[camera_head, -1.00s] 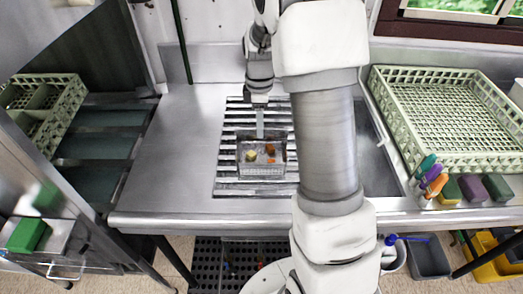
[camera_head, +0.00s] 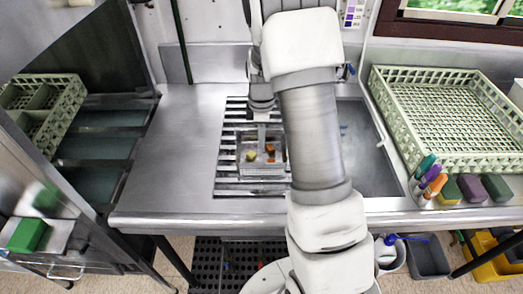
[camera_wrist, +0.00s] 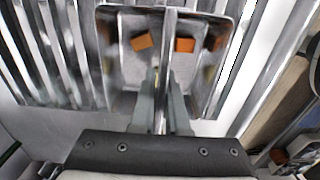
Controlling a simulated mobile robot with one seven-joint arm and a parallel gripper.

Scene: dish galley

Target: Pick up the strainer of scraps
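The strainer (camera_head: 263,171) is a shiny metal basket over the slatted metal rack in the middle of the counter. It holds a few yellow, orange and brown scraps. In the wrist view, the strainer (camera_wrist: 122,78) fills the upper middle, with orange scraps on both sides of a thin upright metal strip. My gripper (camera_head: 262,138) reaches down to it from behind. In the wrist view, the fingers of my gripper (camera_wrist: 163,80) are close together, one on each side of that strip, and look shut on it. I cannot tell whether the strainer touches the rack.
The slatted rack (camera_head: 228,185) lies left of the sink (camera_head: 362,150), which my arm partly covers. A pale green dish rack (camera_head: 440,110) stands right, with colored-handled brushes (camera_head: 432,180) and sponges (camera_head: 472,188) in front. Bare counter (camera_head: 165,160) lies left.

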